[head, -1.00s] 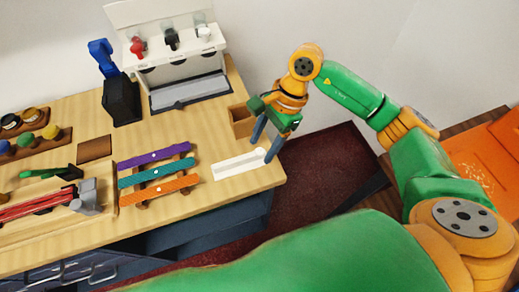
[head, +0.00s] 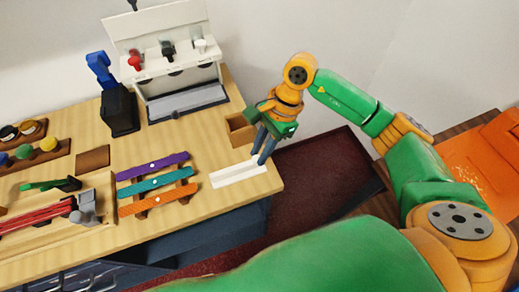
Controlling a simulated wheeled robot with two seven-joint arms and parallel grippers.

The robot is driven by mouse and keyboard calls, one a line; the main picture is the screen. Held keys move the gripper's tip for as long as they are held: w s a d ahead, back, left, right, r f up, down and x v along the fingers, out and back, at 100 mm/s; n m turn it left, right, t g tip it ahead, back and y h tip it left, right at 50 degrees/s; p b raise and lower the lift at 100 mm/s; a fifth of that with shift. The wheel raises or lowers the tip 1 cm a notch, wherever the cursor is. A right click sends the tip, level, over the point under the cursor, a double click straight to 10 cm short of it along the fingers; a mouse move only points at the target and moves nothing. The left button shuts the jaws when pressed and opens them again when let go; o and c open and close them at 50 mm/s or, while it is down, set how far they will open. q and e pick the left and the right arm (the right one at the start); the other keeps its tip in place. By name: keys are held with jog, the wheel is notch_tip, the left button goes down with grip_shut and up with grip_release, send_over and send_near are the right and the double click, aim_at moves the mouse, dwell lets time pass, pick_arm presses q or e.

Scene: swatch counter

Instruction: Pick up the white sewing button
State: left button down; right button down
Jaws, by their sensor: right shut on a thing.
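My right gripper (head: 262,157) reaches down over the right end of a white narrow tray (head: 232,175) near the counter's right edge. Its two blue-grey fingers are close together, shut on the white sewing button. The button is hidden by the fingers, and I cannot tell whether it still touches the tray. My left gripper is not in view.
Purple, teal and orange strips (head: 152,184) lie on a rack left of the tray. A wooden box (head: 240,133) stands just behind the gripper. A white display stand (head: 180,70) and a dark block with a blue top (head: 119,108) stand farther back.

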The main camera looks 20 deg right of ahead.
jog(key=r+b, duration=0.2)
jog(key=r, duration=0.1)
jog(key=shift+s+r, duration=0.2)
jog(key=shift+r, duration=0.1)
jog(key=s+a+r+b, duration=0.2)
jog(key=s+r, duration=0.7)
jog(key=s, duration=0.4)
jog(key=shift+s+a+r+b, duration=0.2)
jog(key=shift+a+b, duration=0.05)
jog(key=shift+b, duration=0.05)
